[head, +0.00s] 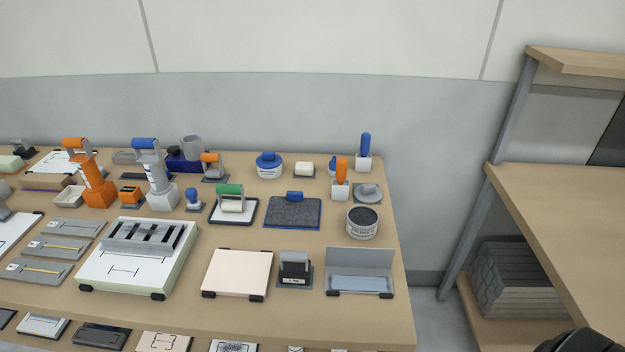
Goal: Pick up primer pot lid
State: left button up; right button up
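A round grey lid with a raised knob (367,192) lies on a dark square pad near the right end of the table; I take it for the primer pot lid. Just in front of it stands a pot (362,225) with a pale label and a dark top, apparently uncovered. A second white pot (269,170) with a blue lid stands further left at the back. Neither of my grippers is in view; only a dark rounded part, probably of my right arm, shows at the bottom right edge.
Orange-handled (341,182) and blue-handled (364,155) tools stand upright in white blocks close to the lid. A grey angled tray (360,282) is in front of the pot. The table (385,325) is crowded on the left. A wooden shelf unit (560,205) stands at the right across a gap.

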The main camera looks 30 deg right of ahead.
aim_at(365, 193)
jog(key=z, duration=1.25)
